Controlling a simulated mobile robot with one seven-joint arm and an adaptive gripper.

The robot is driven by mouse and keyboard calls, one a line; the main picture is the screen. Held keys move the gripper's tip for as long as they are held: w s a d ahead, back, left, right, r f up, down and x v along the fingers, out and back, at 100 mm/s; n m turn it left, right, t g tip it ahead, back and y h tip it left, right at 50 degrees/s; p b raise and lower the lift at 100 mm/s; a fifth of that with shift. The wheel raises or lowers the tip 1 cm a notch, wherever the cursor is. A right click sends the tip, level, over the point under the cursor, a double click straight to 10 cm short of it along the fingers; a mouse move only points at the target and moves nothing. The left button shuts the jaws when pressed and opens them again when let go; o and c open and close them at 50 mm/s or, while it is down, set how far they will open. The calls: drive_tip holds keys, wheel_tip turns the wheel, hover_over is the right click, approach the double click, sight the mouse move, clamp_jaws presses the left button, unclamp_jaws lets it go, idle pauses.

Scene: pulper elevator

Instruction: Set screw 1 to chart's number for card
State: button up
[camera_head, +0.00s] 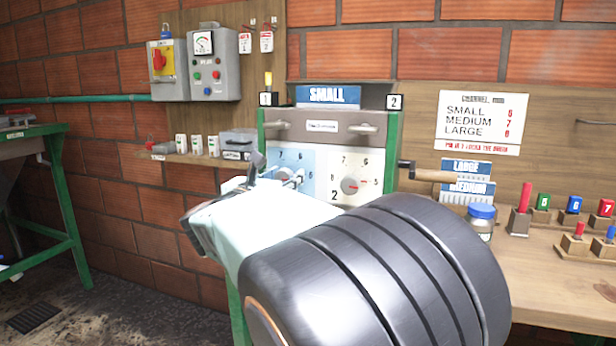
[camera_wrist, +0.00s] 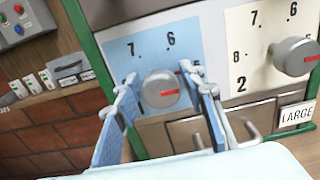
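The SMALL card (camera_head: 328,95) stands on top of the green-framed machine. The chart (camera_head: 480,122) on the wall lists SMALL, MEDIUM and LARGE with red numbers; SMALL's looks like 6, slightly blurred. My gripper (camera_head: 277,172) partly covers the dial in the head view.
Screw 2's knob (camera_head: 351,184) is on the cream dial at right, its red mark toward 5. A crank handle (camera_head: 430,173), spare cards (camera_head: 466,187) and a blue-lidded jar (camera_head: 480,218) are right of the machine. Switch boxes (camera_head: 213,64) hang at left.

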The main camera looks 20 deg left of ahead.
drive_tip(key=c, duration=0.8)
